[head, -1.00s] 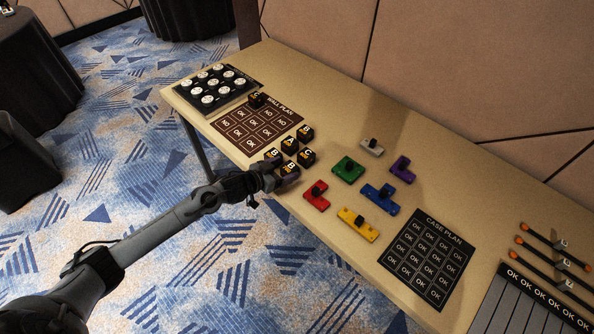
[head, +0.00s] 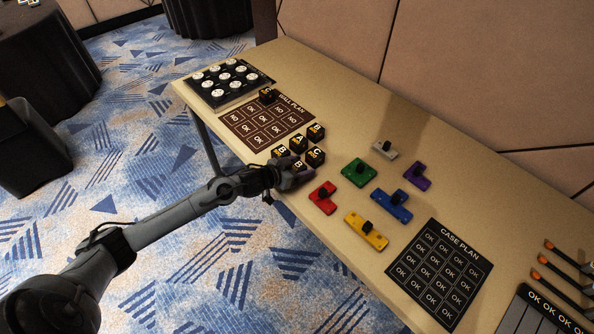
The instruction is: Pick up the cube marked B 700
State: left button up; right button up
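Black cubes with letters on top stand in a cluster at the table's front edge: a far B cube (head: 316,131), an A cube (head: 298,142), a C cube (head: 315,156), a left B cube (head: 280,152) and a near B cube (head: 298,165). The small print under the letters is too small to read, so I cannot tell which is B 700. My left gripper (head: 299,179) is at the near B cube, partly covering it. Whether its fingers are open or shut on that cube cannot be made out. My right gripper is not in view.
Another black cube (head: 268,95) sits on the wall plan (head: 262,122). A tray of white discs (head: 222,82) is at the far left. Coloured blocks, including a red one (head: 322,198), stand right of the cluster, before the case plan (head: 440,268). Bare tabletop lies behind the blocks.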

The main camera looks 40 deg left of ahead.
pick_arm(q)
jog(key=c, duration=0.7)
jog(key=shift+w+r, duration=0.1)
jog(key=shift+r, duration=0.05)
